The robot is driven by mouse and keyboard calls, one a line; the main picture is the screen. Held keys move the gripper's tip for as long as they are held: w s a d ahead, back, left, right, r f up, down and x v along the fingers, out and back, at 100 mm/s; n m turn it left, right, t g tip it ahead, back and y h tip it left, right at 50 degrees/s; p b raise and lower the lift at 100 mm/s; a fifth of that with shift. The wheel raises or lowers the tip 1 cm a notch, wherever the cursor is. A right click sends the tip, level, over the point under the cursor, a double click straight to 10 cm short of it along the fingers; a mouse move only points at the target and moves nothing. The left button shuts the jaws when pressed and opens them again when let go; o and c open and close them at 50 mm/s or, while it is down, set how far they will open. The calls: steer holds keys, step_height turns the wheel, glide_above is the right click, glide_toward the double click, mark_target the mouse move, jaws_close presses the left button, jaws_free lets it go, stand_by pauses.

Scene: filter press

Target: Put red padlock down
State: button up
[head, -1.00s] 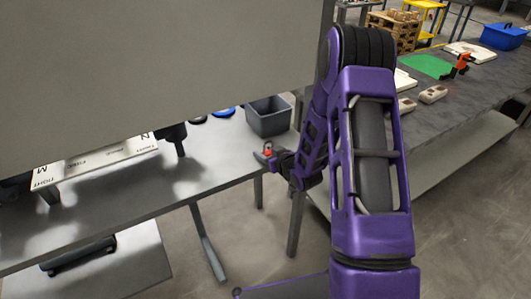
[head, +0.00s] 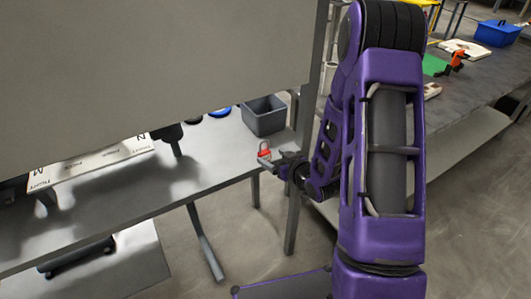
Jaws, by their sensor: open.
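The red padlock (head: 264,154) shows in the head view at the right end of the grey metal table (head: 215,170), just in front of the grey bin. Its body is red and its shackle points up. My gripper (head: 268,164) is close beside it, at its lower right, over the table's front right corner. The jaws are open. The picture is too small to show whether a finger still touches the padlock, or whether its underside rests on the table top.
A grey open bin (head: 265,118) stands behind the padlock. Blue round items (head: 219,112) lie left of it. A labelled white board (head: 90,163) is at the left. A large grey panel (head: 150,60) hangs over the table. A dark workbench (head: 470,95) stands at the right.

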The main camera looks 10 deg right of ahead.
steer(key=v, duration=0.3)
steer(key=shift+o, duration=0.4)
steer(key=shift+s+d+r, duration=0.1)
steer(key=shift+s, duration=0.2)
steer(key=b, duration=0.1)
glide_toward(266, 155)
steer(key=x, duration=0.5)
steer(key=shift+w+f, duration=0.25)
steer(key=shift+b+x, duration=0.3)
steer(key=shift+x, duration=2.45)
steer(key=shift+r, duration=0.1)
jaws_close()
